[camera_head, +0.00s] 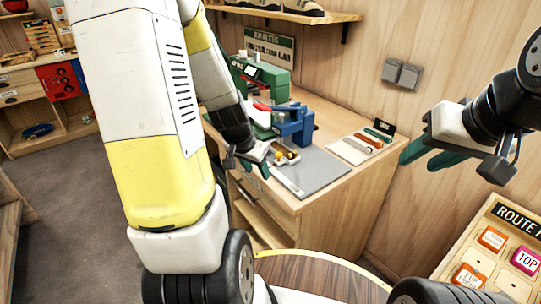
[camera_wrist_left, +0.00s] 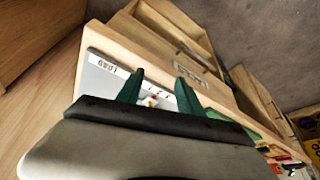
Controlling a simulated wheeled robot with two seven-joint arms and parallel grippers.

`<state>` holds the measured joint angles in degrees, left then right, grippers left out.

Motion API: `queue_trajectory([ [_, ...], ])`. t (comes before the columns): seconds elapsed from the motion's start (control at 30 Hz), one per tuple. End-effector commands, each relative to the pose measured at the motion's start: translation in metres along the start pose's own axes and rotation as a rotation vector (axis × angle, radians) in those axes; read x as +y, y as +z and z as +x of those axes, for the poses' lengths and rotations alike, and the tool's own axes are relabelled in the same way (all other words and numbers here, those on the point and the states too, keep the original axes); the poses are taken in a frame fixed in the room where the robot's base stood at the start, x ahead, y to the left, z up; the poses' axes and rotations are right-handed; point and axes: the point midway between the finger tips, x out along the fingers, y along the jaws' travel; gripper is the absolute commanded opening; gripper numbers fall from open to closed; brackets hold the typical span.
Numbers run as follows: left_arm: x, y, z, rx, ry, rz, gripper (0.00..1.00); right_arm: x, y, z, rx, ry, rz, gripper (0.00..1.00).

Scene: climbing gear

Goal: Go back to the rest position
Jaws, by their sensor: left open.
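My left gripper (camera_head: 258,158) is over the front left part of the wooden workbench (camera_head: 335,205), near a small tray with yellow and dark pieces (camera_head: 286,156). In the left wrist view its two green fingers (camera_wrist_left: 160,90) stand apart with nothing held between them. My right gripper (camera_head: 425,158) hangs in the air at the right, in front of the wood wall. Its green fingers look spread, with nothing seen between them.
On the bench are a grey mat (camera_head: 318,172), a blue press-like tool (camera_head: 295,122), a green machine (camera_head: 262,75) and a strip board (camera_head: 358,147). A route board (camera_head: 480,240) with coloured tags stands lower right. A dark round wooden top (camera_head: 310,278) is in front.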

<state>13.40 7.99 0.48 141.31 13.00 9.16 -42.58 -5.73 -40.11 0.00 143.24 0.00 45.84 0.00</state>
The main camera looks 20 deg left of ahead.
Motion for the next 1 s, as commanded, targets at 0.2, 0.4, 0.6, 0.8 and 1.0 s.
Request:
queue_trajectory([
  [0.2,0.006,-0.007,-0.015,0.018,0.003,-0.006,0.44,0.0,0.0,0.0,0.0,0.0,0.0,0.39],
  [0.4,0.04,-0.025,-0.086,0.082,0.028,-0.048,0.44,0.0,0.0,0.0,0.0,0.0,0.0,0.39],
  [0.6,0.078,-0.016,-0.168,0.136,0.053,-0.117,0.44,0.0,0.0,0.0,0.0,0.0,0.0,0.39],
  [0.8,0.1,0.01,-0.221,0.169,0.063,-0.186,0.44,0.0,0.0,0.0,0.0,0.0,0.0,0.39],
  [1.0,0.105,0.024,-0.238,0.177,0.065,-0.219,0.44,0.0,0.0,0.0,0.0,0.0,0.0,0.39],
])
